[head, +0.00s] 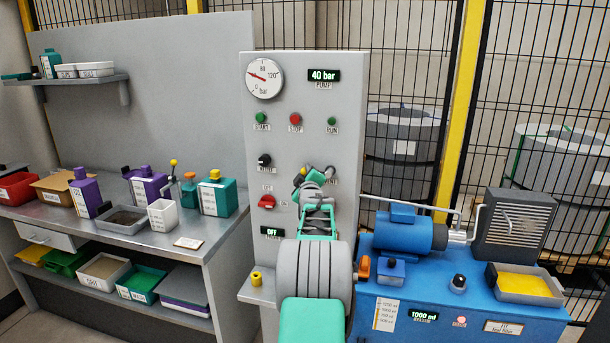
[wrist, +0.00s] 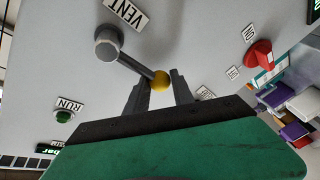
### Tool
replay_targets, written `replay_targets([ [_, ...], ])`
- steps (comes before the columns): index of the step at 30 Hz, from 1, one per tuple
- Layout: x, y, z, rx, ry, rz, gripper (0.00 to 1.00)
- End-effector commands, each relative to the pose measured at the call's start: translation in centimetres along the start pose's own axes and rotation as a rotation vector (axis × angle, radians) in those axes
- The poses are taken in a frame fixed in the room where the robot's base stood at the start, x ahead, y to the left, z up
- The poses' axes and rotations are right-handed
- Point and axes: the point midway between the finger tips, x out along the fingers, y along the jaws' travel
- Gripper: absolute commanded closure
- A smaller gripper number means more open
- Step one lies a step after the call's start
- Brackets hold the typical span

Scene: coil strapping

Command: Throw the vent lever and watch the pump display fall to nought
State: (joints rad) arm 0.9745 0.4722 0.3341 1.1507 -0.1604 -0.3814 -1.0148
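The vent lever is a grey bar on a round hub with a yellow ball end; in the wrist view its hub (wrist: 108,40) is at upper left, beside the VENT label (wrist: 127,12). The bar slants down to the yellow ball (wrist: 162,80), which lies between the tips of my gripper (wrist: 160,88). The fingers are apart, with a small gap showing left of the ball; contact on the right is unclear. In the head view my gripper (head: 314,188) is at the panel and hides most of the lever. The pump display (head: 324,76) reads 40 bar.
A dial gauge (head: 264,77) and START, STOP and RUN buttons sit higher on the grey panel (head: 300,140). A red switch (head: 267,201) is left of my gripper. A blue pump unit (head: 410,232) stands right, a bench (head: 150,238) with bottles and bins left.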

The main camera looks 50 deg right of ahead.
Motion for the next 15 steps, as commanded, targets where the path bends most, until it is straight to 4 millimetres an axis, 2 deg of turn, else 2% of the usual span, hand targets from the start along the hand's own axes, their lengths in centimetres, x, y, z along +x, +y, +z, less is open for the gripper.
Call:
replay_targets([
  [1, -0.01, 0.01, -0.01, 0.0, 0.0, 0.0, 0.77],
  [9, -0.01, 0.02, -0.01, 0.0, 0.0, 0.0, 0.99],
  [15, -0.01, 0.03, -0.01, 0.0, 0.0, 0.0, 1.0],
])
